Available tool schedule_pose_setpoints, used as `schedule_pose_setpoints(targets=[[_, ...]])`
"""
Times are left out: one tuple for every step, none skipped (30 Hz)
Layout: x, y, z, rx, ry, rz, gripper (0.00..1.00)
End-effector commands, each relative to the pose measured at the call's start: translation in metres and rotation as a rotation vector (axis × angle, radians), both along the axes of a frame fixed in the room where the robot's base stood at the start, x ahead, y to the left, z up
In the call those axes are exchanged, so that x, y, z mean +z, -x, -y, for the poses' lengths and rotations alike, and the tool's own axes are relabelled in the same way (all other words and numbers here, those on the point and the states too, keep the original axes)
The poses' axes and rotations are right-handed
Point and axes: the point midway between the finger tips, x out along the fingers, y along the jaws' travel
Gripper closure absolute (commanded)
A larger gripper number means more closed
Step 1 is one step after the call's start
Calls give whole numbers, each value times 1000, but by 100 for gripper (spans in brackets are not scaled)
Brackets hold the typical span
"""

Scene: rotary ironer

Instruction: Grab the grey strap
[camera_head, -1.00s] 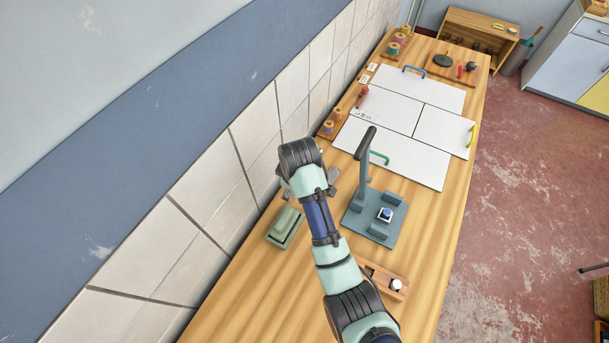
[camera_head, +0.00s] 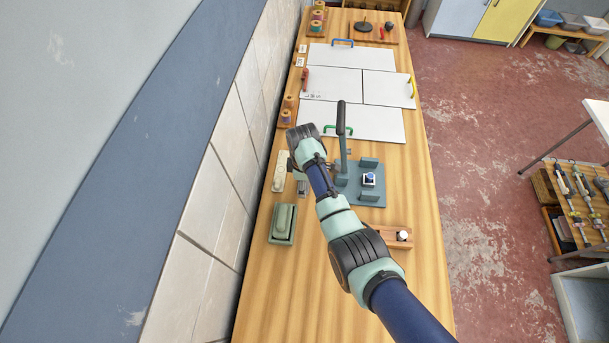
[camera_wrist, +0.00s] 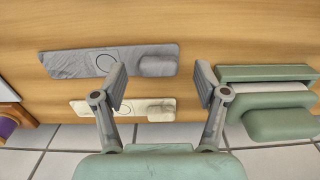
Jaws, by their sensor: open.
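The grey strap (camera_wrist: 72,62) lies flat on the wooden table in the wrist view, a long marbled piece with a dark ring and a raised block at its right end. My gripper (camera_wrist: 160,82) is open above the table, with nothing between its fingers. The left finger overlaps the strap in the picture, and the raised block shows between the two fingers. No contact is visible. In the head view my wrist hides most of the strap.
A cream strap (camera_wrist: 88,106) lies parallel, closer to the tiled wall; it also shows in the head view (camera_head: 279,172). A green box (camera_head: 282,224) stands nearby. A blue-grey stand (camera_head: 371,193) with an upright handle is to the right. White panels (camera_head: 330,83) lie farther back.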

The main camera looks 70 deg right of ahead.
Motion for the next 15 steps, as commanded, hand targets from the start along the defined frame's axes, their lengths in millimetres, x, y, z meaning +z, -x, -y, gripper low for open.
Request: schedule_pose_setpoints(targets=[[-7,0,0,0,0,0,27],[-10,0,0,0,0,0,27],[-13,0,0,0,1,0,27],[-14,0,0,0,2,1,27],[-14,-1,0,0,3,2,27],[-14,-1,1,0,3,2,27],[-14,-1,1,0,3,2,27],[-14,-1,1,0,3,2,27],[-14,-1,1,0,3,2,27],[-14,-1,1,0,3,2,29],[-14,-1,1,0,3,2,34],[-14,-1,1,0,3,2,40],[-14,-1,1,0,3,2,45],[-14,-1,0,0,3,2,50],[-14,-1,1,0,3,2,57]])
